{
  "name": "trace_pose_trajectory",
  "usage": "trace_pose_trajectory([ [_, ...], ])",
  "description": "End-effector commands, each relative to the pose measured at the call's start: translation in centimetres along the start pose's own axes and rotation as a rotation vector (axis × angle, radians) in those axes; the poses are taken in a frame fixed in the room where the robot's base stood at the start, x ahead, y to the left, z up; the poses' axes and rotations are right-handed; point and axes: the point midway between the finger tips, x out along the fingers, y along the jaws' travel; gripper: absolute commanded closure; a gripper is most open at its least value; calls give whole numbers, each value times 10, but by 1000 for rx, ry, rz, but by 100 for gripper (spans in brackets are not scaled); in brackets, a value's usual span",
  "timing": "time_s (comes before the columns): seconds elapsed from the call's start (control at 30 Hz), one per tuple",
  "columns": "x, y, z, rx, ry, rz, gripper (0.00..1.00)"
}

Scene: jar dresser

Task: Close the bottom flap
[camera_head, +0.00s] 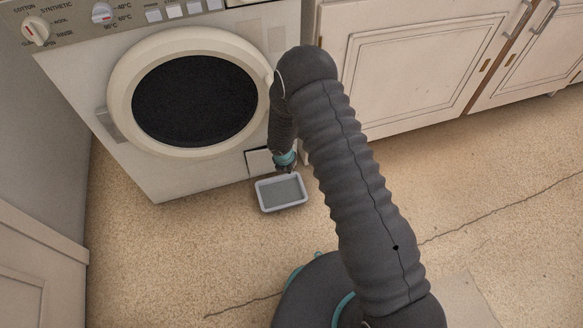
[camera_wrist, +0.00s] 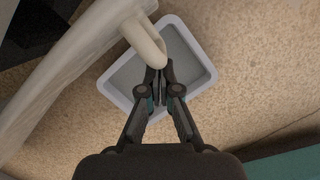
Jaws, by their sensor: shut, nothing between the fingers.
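The bottom flap (camera_head: 258,162) is a small pale panel low at the right of the washing machine's front. A dark gap shows along its top and left edges. My arm hides its right part, and I cannot tell how far it stands open. My gripper (camera_head: 287,170) points down just right of the flap, close to the machine's front; I cannot tell if it touches the flap. In the wrist view my gripper (camera_wrist: 161,84) has its fingertips together, with nothing between them, above a grey tray. The flap is not clearly visible there.
The washing machine (camera_head: 175,185) has a round door (camera_head: 125,90), shut. The shallow grey tray (camera_head: 281,208) lies on the floor below my gripper, also in the wrist view (camera_wrist: 205,72). White cabinets (camera_head: 420,60) stand right. The tan floor in front is mostly clear.

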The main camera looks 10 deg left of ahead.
Motion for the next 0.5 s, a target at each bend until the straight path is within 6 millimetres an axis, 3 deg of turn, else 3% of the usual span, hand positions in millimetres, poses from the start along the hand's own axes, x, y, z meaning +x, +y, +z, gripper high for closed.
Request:
trace_pose_trajectory([
  [0.27,-21,0,3,0,0,0,100],
  [0.5,-61,0,8,3,-1,0,100],
])
